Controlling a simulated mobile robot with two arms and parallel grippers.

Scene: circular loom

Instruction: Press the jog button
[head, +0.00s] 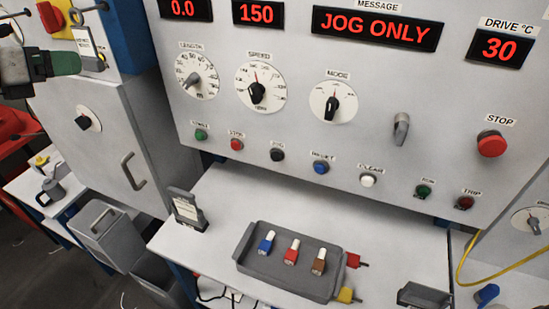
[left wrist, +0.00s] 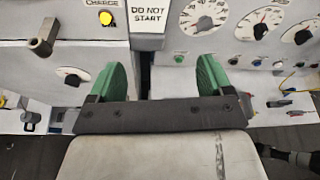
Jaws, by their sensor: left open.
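The jog button (head: 277,154) is a small black button on the grey control panel (head: 225,115). It sits under the speed dial, between a red button (head: 236,145) and a blue button (head: 321,166). My left gripper (head: 64,63) is at the upper left of the head view, well left of the panel's buttons and apart from them. In the left wrist view, its two green fingers (left wrist: 163,80) stand wide apart with nothing between them.
The message display (head: 375,27) reads JOG ONLY. A green button (head: 201,134) lies left of the red one. Below the panel, a white shelf bears a grey tray (head: 245,265) with coloured connectors and a small upright holder (head: 186,210). A grey cabinet (head: 105,125) stands at left.

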